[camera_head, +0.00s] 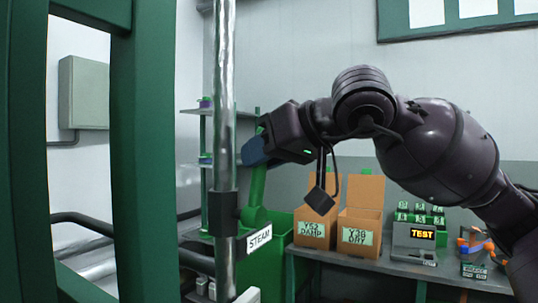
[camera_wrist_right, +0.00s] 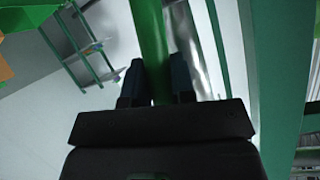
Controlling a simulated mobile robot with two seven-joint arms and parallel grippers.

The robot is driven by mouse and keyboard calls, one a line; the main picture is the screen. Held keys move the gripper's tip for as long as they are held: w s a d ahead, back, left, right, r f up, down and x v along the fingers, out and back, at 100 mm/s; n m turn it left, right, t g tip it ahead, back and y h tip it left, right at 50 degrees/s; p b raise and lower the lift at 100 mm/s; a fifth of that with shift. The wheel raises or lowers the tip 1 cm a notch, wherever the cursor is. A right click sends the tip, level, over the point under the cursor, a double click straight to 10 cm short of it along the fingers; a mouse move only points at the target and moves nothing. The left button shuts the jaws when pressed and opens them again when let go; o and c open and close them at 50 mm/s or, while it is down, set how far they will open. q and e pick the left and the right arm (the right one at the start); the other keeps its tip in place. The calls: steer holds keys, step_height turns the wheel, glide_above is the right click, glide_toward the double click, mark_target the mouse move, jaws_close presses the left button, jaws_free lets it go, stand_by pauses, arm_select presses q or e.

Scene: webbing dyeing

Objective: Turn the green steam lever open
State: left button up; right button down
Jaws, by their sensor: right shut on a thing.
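The green steam lever (camera_head: 257,186) stands nearly upright beside a vertical metal pipe (camera_head: 225,75), above a white "STEAM" label (camera_head: 259,238). My right gripper (camera_head: 254,151) reaches in from the right and is shut on the upper part of the lever. In the right wrist view, the green lever (camera_wrist_right: 149,40) runs between the two dark fingers of the gripper (camera_wrist_right: 157,82). The gripper's body hides part of the lever's upper end. My left gripper is not in view.
A green frame post (camera_head: 140,150) stands close on the left. Two cardboard boxes, "DAMP" (camera_head: 313,231) and "DRY" (camera_head: 358,237), stand on a bench at the right with a "TEST" display unit (camera_head: 415,240). A shelf (camera_head: 207,164) is behind the pipe.

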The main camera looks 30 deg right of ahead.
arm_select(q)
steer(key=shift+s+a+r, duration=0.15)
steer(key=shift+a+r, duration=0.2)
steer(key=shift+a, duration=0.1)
arm_select(e)
steer(key=shift+s+a+r+n+t+h, duration=0.15)
steer(key=shift+s+a+n+t+h, duration=0.35)
steer(key=shift+a+n, duration=0.4)
steer(key=shift+s, duration=0.1)
steer(key=c, duration=1)
jaws_free()
steer(key=shift+a, duration=0.1)
steer(key=shift+s, duration=0.1)
arm_select(q)
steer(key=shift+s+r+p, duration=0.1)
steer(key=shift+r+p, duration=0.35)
steer(key=shift+p, duration=0.2)
arm_select(e)
steer(key=shift+v, duration=3.7)
